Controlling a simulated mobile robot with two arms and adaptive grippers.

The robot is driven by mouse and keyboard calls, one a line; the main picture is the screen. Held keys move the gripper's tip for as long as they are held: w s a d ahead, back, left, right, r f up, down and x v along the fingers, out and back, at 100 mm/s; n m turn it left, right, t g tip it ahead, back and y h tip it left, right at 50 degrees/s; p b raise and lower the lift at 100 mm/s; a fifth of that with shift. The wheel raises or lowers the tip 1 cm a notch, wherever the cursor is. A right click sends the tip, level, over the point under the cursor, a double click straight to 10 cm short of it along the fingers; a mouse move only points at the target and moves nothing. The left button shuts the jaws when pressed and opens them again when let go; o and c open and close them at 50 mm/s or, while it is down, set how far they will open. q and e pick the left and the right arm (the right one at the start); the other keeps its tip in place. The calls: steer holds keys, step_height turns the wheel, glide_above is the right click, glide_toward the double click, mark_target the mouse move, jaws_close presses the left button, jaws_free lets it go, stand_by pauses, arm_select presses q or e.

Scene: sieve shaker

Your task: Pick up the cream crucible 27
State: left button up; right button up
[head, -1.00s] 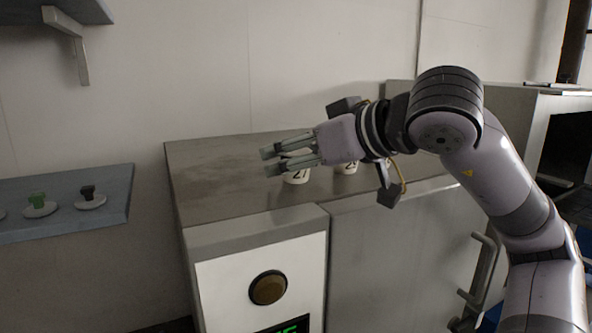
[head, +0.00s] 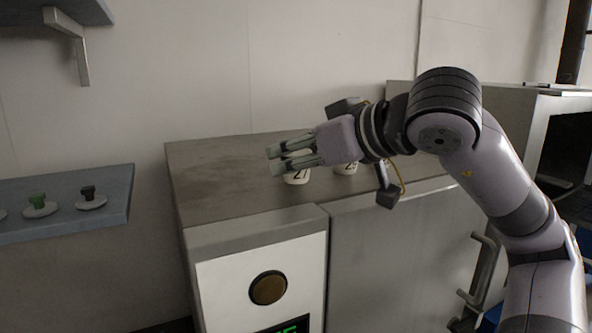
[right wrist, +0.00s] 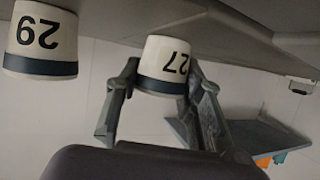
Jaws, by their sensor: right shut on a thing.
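The cream crucible 27 (right wrist: 164,66) has a dark band and shows upside down in the right wrist view, between my right gripper's fingers. In the head view the crucible (head: 297,177) stands on the grey cabinet top, partly hidden by the fingers. My right gripper (head: 273,161) comes from the right and is shut on it; its fingers also show in the right wrist view (right wrist: 160,84). I cannot see any gap between crucible and cabinet top. My left gripper is not in view.
A second cream crucible, 29 (right wrist: 41,40), stands close beside; it also shows in the head view (head: 345,168), under my gripper. The grey cabinet top (head: 215,165) is clear at left. A shelf (head: 110,208) holds small stoppers at the left.

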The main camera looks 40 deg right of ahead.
steer(key=shift+r, duration=0.15)
steer(key=shift+c, duration=0.3)
step_height(320, 180, up, 20)
steer(key=p, duration=1.2)
steer(key=s+a+r, duration=0.2)
steer(key=s+a, duration=0.1)
steer(key=s, duration=0.6)
steer(key=shift+s+r, duration=0.35)
steer(key=shift+r, duration=0.05)
steer(key=shift+w, duration=0.1)
